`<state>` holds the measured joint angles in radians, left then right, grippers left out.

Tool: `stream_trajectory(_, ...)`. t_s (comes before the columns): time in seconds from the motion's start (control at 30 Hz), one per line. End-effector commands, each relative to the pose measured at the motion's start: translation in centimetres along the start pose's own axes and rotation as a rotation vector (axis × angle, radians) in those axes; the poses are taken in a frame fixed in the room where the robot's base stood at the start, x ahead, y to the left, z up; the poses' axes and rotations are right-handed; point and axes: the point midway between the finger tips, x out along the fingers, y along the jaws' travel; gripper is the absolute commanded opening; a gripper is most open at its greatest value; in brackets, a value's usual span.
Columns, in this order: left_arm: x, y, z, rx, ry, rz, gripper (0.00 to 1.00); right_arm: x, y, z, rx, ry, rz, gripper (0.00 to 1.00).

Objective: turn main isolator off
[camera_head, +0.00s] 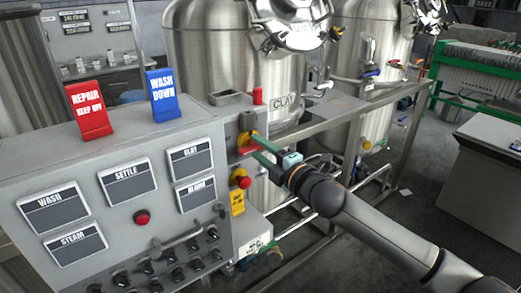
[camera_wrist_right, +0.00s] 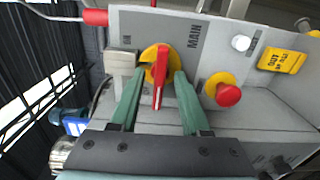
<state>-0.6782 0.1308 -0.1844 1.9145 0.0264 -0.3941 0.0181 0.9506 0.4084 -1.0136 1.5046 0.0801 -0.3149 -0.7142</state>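The main isolator is a red handle on a yellow disc (camera_head: 247,138), on the side panel of the grey control cabinet. In the right wrist view its red handle (camera_wrist_right: 159,90) lies along the direction of the MAIN lettering (camera_wrist_right: 193,37). My right gripper (camera_head: 258,147) is at the isolator, its green fingers pointing at the panel. In the wrist view the fingers (camera_wrist_right: 157,82) are apart, one on each side of the handle, with visible gaps. Whether the fingertips touch the disc cannot be told. My left gripper is not in view.
A red button on a yellow base (camera_head: 241,178) and a yellow tag (camera_head: 237,203) sit below the isolator. A grey block (camera_wrist_right: 121,63) is beside it. Red (camera_head: 90,108) and blue (camera_head: 163,95) signs stand on the cabinet. Steel tanks (camera_head: 235,60) and a frame rail (camera_head: 335,108) stand behind.

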Motion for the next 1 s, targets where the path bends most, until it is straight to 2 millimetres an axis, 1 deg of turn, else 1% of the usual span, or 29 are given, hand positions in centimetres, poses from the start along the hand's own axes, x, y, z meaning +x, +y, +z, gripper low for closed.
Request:
stream_trajectory(0.23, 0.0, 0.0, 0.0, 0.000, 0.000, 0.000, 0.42, -0.2, 0.0, 0.0, 0.001, 0.000, 0.000, 0.46)
stream_trajectory(0.37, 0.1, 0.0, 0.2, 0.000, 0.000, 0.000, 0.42, -1.2, -0.1, 0.1, 0.001, 0.000, 0.000, 0.46)
stream_trajectory(0.47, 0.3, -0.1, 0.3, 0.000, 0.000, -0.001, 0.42, -2.6, -0.2, 0.1, -0.001, -0.001, -0.001, 0.46)
stream_trajectory(0.8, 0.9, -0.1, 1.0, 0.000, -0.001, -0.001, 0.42, -8.7, -0.2, 0.1, -0.001, 0.000, -0.001, 0.46)
stream_trajectory(1.0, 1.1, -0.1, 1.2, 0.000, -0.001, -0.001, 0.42, -11.4, -0.2, 0.1, 0.000, -0.001, -0.001, 0.46)
